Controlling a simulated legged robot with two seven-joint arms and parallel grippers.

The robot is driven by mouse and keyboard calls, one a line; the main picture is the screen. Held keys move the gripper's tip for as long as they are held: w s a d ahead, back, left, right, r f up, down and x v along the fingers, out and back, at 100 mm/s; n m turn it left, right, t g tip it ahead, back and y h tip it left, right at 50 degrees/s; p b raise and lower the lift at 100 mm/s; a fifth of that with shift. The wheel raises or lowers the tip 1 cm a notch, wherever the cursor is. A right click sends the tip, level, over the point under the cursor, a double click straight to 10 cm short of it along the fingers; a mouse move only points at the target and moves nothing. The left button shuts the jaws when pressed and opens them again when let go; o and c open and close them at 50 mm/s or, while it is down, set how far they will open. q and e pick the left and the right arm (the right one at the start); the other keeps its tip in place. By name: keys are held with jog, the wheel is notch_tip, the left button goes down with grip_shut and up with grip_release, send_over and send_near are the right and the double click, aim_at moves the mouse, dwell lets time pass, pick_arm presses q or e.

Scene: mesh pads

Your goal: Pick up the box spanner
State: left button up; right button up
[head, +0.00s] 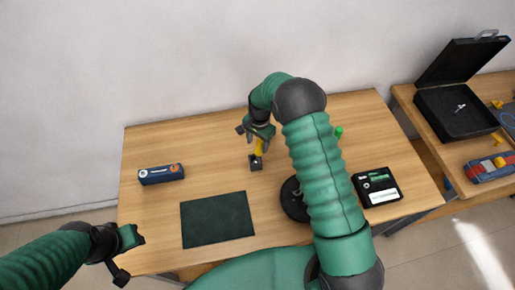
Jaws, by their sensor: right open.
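My right forearm hides part of the table to the right. My left gripper (130,257) is over the table's front left corner, fingers apart, with nothing between them.
A blue box (161,174) lies at left, a dark green mat (217,219) at front. A black round thing (293,200) is partly behind my arm, with a green item (339,132) beyond. A black tray (377,187) is at right. A side table holds an open black case (455,108).

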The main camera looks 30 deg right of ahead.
jog(key=shift+s+a+f+p, duration=0.15)
jog(key=shift+s+f+p, duration=0.1)
jog(key=shift+f, duration=0.4)
jog(key=shift+s+a+f+p, duration=0.15)
jog(key=shift+s+f+p, duration=0.1)
jog(key=shift+f, duration=0.35)
jog(key=shift+w+d+f, duration=0.2)
jog(key=shift+d+f, duration=0.6)
jog(key=shift+d, duration=0.25)
jog(key=shift+c, duration=0.8)
jog(key=shift+d+f, duration=0.1)
jog(key=shift+c, duration=2.3)
jog(key=shift+a+r, duration=0.25)
jog(key=shift+a, duration=0.4)
jog(key=c, duration=0.5)
jog(key=shift+a, duration=0.2)
grip_shut()
jog(key=shift+d, duration=0.5)
pick_arm(q)
jog(key=shift+s+d+r, duration=0.1)
jog(key=shift+d+r, duration=0.1)
jog(key=shift+r, duration=0.3)
jog(key=shift+s+d+r, duration=0.1)
jog(key=shift+d+r, duration=0.05)
jog(key=shift+r, duration=0.35)
